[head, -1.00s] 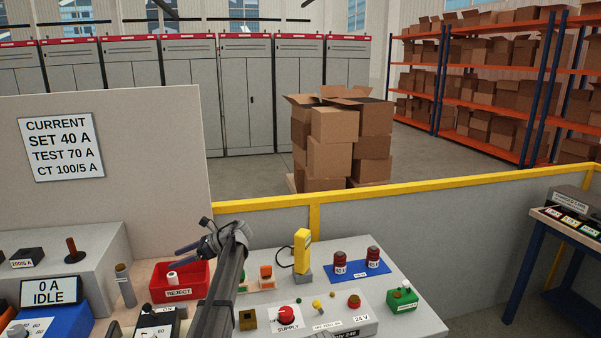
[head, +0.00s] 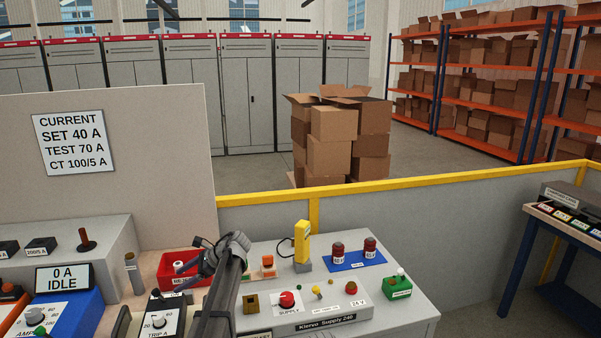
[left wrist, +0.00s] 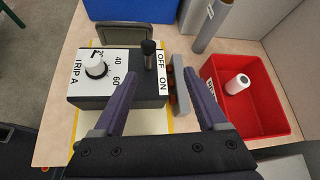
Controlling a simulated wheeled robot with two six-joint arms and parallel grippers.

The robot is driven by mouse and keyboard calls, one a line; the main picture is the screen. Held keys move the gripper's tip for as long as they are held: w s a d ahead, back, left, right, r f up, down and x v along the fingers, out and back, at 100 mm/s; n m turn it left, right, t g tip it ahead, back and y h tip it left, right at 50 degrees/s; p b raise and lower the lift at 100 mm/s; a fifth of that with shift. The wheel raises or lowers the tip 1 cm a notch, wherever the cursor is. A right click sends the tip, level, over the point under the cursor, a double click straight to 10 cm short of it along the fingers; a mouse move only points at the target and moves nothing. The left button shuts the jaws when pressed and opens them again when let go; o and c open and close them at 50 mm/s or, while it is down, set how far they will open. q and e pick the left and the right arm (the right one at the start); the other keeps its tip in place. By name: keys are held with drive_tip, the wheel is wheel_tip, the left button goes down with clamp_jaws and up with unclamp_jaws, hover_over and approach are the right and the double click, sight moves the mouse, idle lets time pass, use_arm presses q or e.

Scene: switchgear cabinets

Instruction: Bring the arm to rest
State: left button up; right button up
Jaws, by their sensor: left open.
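My left gripper (head: 178,276) is open, with its fingers pointing left, over the bench beside the red reject bin (head: 170,260). My forearm runs from it to the bottom of the head view. In the left wrist view the two purple fingers of the gripper (left wrist: 160,76) stand apart, above a black box with a white TRIP A dial (left wrist: 95,68) and a black OFF/ON lever (left wrist: 149,50). I see nothing clearly held between them. The red bin (left wrist: 250,112) lies right of the fingers with a white-topped cylinder (left wrist: 237,84) in it. My right gripper is not in view.
A grey supply unit (head: 325,318) with a red knob (head: 287,300) stands right of my arm. Beyond are a yellow device (head: 302,242) and two dark red cylinders on a blue mat (head: 352,263). A display (head: 65,276) reads 0 A IDLE. A yellow-topped barrier (head: 400,184) runs behind.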

use_arm(q)
drive_tip(key=s+d+f+n+h, duration=0.1)
drive_tip(key=s+d+f+n, duration=0.1)
drive_tip(key=s, duration=0.2)
drive_tip(key=s+d+f+n+h, duration=0.2)
drive_tip(key=s+d, duration=0.1)
drive_tip(key=s, duration=0.2)
drive_tip(key=s+d+f+n+t+h, duration=0.1)
drive_tip(key=s+d+f+n+h, duration=0.1)
drive_tip(key=s, duration=0.3)
drive_tip(key=shift+s+d+f, duration=0.2)
drive_tip(key=shift+d+f, duration=0.15)
drive_tip(key=shift+f, duration=0.05)
drive_tip(key=s+d+f+n+h, duration=0.3)
drive_tip(key=s+d+n+h, duration=0.4)
drive_tip(key=s+d, duration=0.55)
drive_tip(key=s+d+f+m+y+b, duration=0.1)
drive_tip(key=s+d+f+m+b, duration=0.1)
drive_tip(key=s+d+f+b, duration=0.5)
drive_tip(key=d+f+b, duration=0.2)
drive_tip(key=d, duration=0.1)
drive_tip(key=shift+s+d+m+y, duration=0.2)
drive_tip(key=shift+s+m+y, duration=0.1)
drive_tip(key=shift+y, duration=0.1)
